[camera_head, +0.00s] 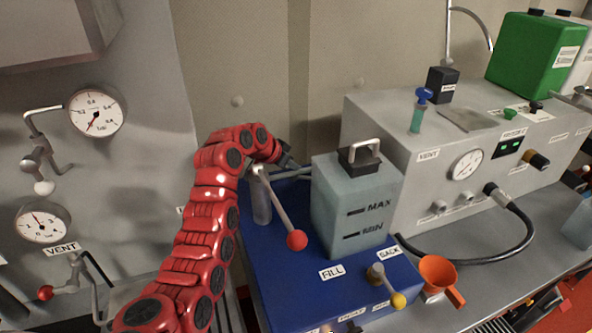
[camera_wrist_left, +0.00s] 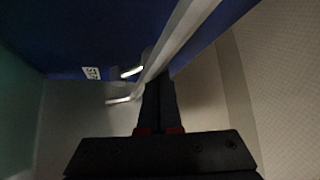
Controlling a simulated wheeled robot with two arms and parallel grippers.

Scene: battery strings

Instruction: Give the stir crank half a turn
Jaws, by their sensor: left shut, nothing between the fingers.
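No label reading "stir" is legible, so I cannot tell for certain which handle is the stir crank. A metal lever with a red ball (camera_head: 297,240) slants down from a grey post (camera_head: 261,208) on the blue base. A short metal handle with a yellow knob (camera_head: 398,300) is at the base's front right. My left gripper (camera_head: 301,171) is shut and empty, behind the post and left of the grey-green MAX/MIN tank (camera_head: 357,207). In the left wrist view, its dark fingers (camera_wrist_left: 157,92) are beside a pale bar (camera_wrist_left: 178,38); contact is unclear. My right gripper is out of view.
The blue base (camera_head: 290,282) carries the tank and both handles. An orange funnel (camera_head: 438,272) is right of the yellow knob. A grey console (camera_head: 418,183) with a gauge and black hose stands at the right. Gauges and valve handles are on the left wall.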

